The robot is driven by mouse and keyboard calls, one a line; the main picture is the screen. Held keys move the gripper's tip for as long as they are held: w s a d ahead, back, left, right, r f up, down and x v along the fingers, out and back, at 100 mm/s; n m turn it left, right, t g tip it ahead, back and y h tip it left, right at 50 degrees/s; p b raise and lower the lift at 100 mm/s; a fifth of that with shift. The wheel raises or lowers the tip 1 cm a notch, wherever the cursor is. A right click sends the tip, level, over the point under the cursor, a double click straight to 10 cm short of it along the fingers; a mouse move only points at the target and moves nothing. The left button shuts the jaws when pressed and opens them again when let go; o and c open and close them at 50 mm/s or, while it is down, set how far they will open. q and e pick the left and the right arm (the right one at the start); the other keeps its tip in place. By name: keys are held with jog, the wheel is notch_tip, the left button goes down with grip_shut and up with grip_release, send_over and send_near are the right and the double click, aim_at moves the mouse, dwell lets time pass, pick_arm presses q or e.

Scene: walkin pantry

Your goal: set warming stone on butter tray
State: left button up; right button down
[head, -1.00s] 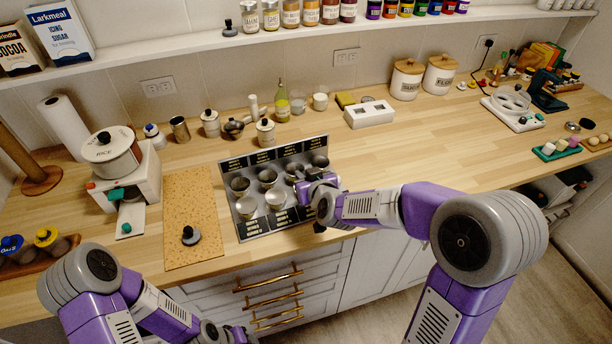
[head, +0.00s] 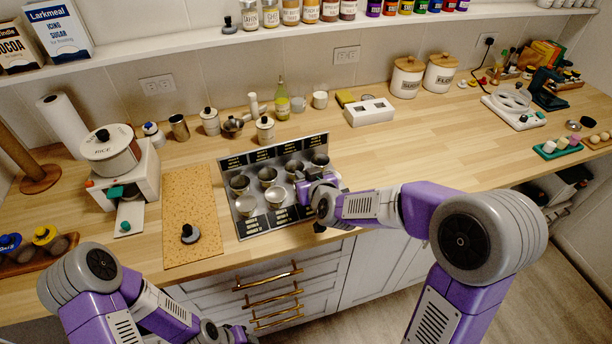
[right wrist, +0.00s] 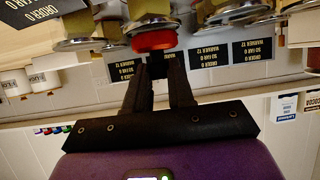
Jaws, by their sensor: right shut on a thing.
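My right gripper (head: 308,184) is over the right front part of a dark board with rows of metal cups. In the right wrist view its two fingers (right wrist: 158,75) are close together on a small dark piece, with a red rounded part (right wrist: 155,41) just beyond the tips. Most of the held thing is hidden, and I cannot tell whether it is the warming stone. A green tray (head: 541,153) with pale and pink blocks is at the far right of the counter; I cannot tell if it is the butter tray. My left gripper (head: 228,335) is partly cut off at the bottom edge.
The cup board (head: 228,172) has several metal cups (head: 267,174) close around my right gripper. A cork mat (head: 190,195) with a dark knobbed weight (head: 190,233) lies to its left. A white box (head: 369,113) stands behind. The counter (head: 430,150) between board and green tray is mostly clear.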

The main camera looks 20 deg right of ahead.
jog(key=shift+f, duration=0.15)
jog(key=c, duration=0.9)
grip_release()
jog(key=p+v, duration=0.2)
jog(key=v, duration=0.5)
jog(key=shift+s, duration=0.3)
